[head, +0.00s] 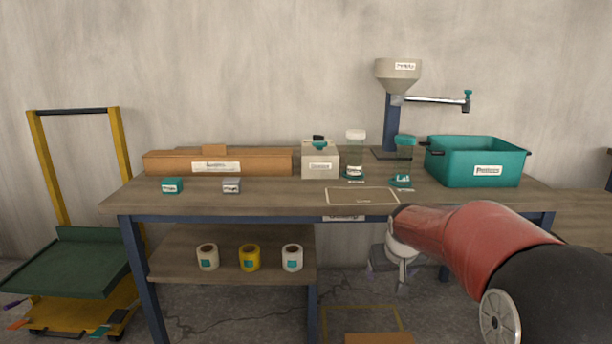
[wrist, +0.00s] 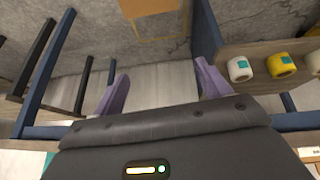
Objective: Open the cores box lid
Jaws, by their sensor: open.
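No label reads clearly enough for me to tell which container is the cores box. A long brown box (head: 260,163) with a small raised block on top stands at the table's back left; its top looks closed. A cream box (head: 320,168) with a teal and dark piece on top stands right of it, also apparently closed. My gripper (head: 401,278) hangs in front of the table, below the tabletop and apart from both boxes. In the wrist view its two purple fingers (wrist: 160,84) are spread, with nothing between them.
The wooden table (head: 270,200) also bears a teal bin (head: 475,170), a funnel stand (head: 392,125), jars (head: 355,152) and two small blocks (head: 172,186). Tape rolls (head: 250,258) sit on the lower shelf. A yellow cart (head: 70,275) stands left.

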